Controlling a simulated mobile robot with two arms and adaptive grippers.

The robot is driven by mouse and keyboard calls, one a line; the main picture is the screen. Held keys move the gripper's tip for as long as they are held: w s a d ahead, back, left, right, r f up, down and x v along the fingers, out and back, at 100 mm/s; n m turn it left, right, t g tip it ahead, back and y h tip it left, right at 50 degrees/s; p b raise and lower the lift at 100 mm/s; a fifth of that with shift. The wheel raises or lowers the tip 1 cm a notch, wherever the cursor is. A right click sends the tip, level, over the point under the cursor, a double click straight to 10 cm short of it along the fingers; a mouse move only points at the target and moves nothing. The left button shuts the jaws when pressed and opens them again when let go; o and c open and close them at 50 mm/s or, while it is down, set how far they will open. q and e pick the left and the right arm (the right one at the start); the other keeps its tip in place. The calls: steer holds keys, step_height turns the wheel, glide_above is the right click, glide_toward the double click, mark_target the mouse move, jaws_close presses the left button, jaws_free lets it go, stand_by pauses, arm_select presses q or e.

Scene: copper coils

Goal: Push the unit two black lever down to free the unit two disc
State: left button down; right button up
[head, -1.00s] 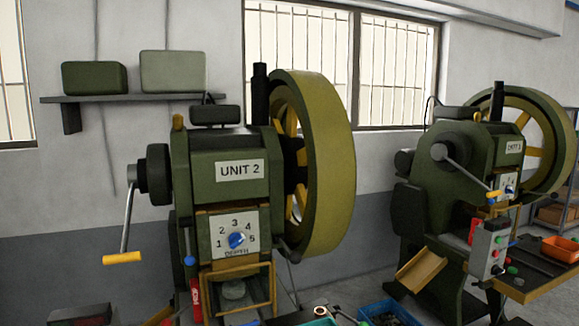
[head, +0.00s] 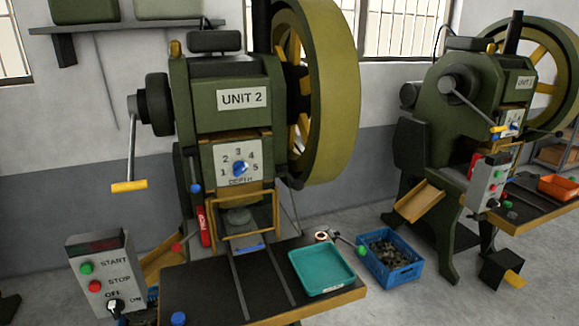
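The unit two press (head: 225,117) stands left of centre, green, with a "UNIT 2" plate. Its large olive flywheel disc (head: 335,90) is upright on its right side. A dark lever-like part (head: 292,182) shows low beside the wheel; I cannot tell for sure that it is the black lever. A crank with a yellow handle (head: 129,186) hangs at the left. A blue-knobbed lever (head: 196,187), a red-knobbed lever (head: 177,247) and a green-knobbed lever (head: 361,250) also show. Neither of my grippers is in view.
A control box (head: 104,275) with START and STOP buttons stands front left. A blue crate (head: 392,258) sits on the floor. A second press (head: 455,130) stands right.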

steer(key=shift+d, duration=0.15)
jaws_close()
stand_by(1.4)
